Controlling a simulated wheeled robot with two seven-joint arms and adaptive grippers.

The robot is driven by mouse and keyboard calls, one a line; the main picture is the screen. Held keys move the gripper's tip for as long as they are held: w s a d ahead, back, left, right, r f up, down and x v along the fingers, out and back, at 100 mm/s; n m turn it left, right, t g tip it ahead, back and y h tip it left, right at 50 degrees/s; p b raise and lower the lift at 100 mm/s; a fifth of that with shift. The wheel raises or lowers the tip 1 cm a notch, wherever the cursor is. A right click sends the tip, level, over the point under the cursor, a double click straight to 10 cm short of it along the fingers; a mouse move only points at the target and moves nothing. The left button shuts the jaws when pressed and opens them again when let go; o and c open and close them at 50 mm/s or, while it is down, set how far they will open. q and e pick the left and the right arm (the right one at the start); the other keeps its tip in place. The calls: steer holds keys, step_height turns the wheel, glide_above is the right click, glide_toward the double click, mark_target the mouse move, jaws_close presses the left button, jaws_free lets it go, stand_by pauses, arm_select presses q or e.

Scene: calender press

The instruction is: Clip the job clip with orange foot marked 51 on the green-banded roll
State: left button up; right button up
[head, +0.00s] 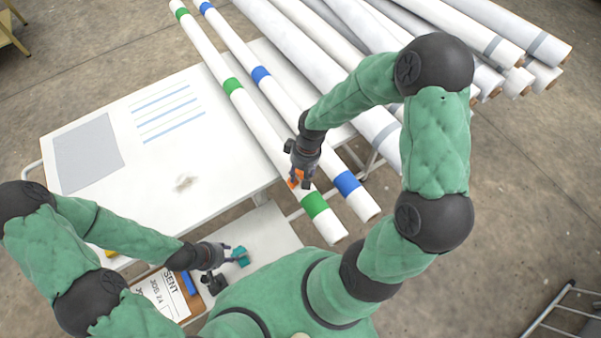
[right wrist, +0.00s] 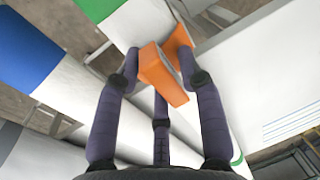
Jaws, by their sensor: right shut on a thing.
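The green-banded roll (head: 261,134) is a long white roll with several green bands, running from the far top left to its near end by the table. My right gripper (head: 300,178) is shut on the orange clip (head: 296,181), just above the near green band (head: 314,205). In the right wrist view the orange clip (right wrist: 160,75) sits between the fingers, over or against the white roll beside the green band (right wrist: 100,8). I cannot tell whether it touches the roll. No number is readable. My left gripper (head: 232,258) is beside a teal clip (head: 241,255); its jaws are unclear.
The blue-banded roll (head: 290,111) lies parallel on the right of the green one. More white rolls (head: 290,40) are stacked behind. A white table (head: 95,120) stands left. A job sheet on a clipboard (head: 165,297) lies on the lower shelf near my left gripper.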

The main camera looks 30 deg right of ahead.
arm_select(q)
steer(key=shift+f, duration=0.1)
arm_select(e)
steer(key=shift+s+a+f, duration=0.15)
steer(key=shift+s+f, duration=0.25)
steer(key=shift+f, duration=0.1)
steer(key=o, duration=1.3)
steer(key=shift+w, duration=0.1)
arm_select(q)
steer(key=shift+w+d+f, duration=0.1)
steer(key=shift+w, duration=0.2)
arm_select(e)
steer(key=shift+w+f, duration=0.1)
steer(key=shift+w, duration=0.2)
arm_select(q)
steer(key=shift+s, duration=0.1)
arm_select(e)
steer(key=shift+o, duration=0.4)
steer(key=o, duration=0.5)
steer(key=shift+r, duration=0.25)
arm_select(q)
steer(key=shift+r, duration=0.2)
arm_select(e)
steer(key=shift+r, duration=0.15)
